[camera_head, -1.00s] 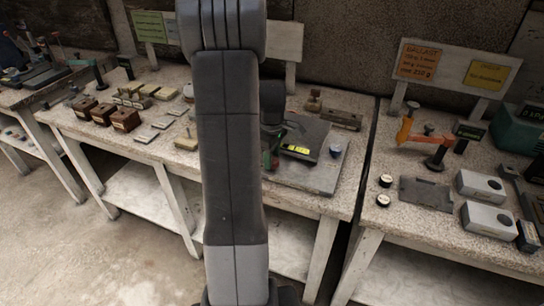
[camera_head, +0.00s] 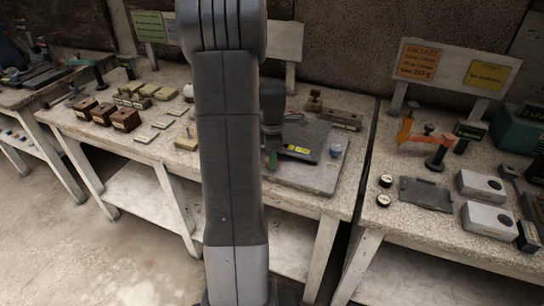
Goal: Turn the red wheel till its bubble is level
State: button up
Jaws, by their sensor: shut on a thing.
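A dark tilting plate (camera_head: 308,132) lies on a grey slab (camera_head: 310,180) on the middle table, with a small yellow-green bubble vial (camera_head: 298,149) near its front. The bubble itself is too small to read. A blue wheel (camera_head: 336,151) stands at the plate's right corner. My gripper (camera_head: 271,150) points down at the plate's left front corner, shut on the red wheel (camera_head: 273,161), of which only a small reddish bit shows. My own arm hides much of the gripper and the left side of the slab.
Brown wooden boxes (camera_head: 126,118) and several small blocks stand left on the same table. The right table holds an orange tool (camera_head: 406,130) and grey boxes (camera_head: 480,185).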

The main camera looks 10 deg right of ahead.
jog(key=shift+r, duration=0.1)
jog(key=o, duration=0.7)
notch_tip(320, 180, up, 14)
jog(key=shift+f, duration=0.1)
dwell(0.5)
notch_tip(320, 180, down, 14)
dwell(0.5)
